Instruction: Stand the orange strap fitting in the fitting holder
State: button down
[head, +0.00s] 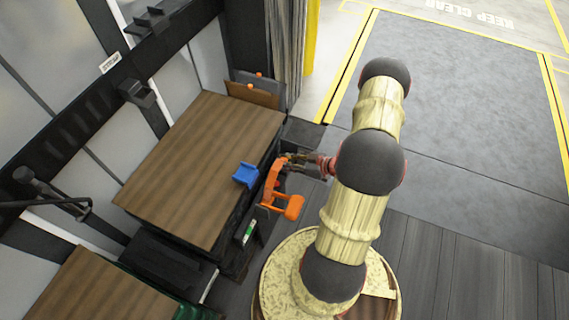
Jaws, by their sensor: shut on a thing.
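The orange strap fitting (271,187) hangs from my gripper (287,161) just off the right edge of the wooden tabletop. My gripper reaches in from the right and is shut on the upper end of the fitting. The fitting has a long side and a wider loop at its lower right end. A small blue block-like piece (246,174), which looks like the fitting holder, sits at the tabletop's right edge, left of the fitting and apart from it. The exact grip contact is small and partly hidden by the fingers.
The wooden tabletop (190,165) is mostly bare left of the blue piece. A brown panel with orange knobs (252,92) stands at its far end. Dark wall rails and a lamp-like arm (60,200) line the left. A second wooden top (95,290) lies at lower left. Open floor is at right.

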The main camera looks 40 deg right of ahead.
jog(key=shift+f, duration=0.15)
jog(key=c, duration=1.6)
grip_release()
jog(key=shift+o, duration=0.5)
jog(key=shift+d+r, duration=0.1)
jog(key=shift+r, duration=0.1)
jog(key=p+v, duration=0.4)
jog(key=v, duration=0.8)
jog(key=shift+p, duration=0.3)
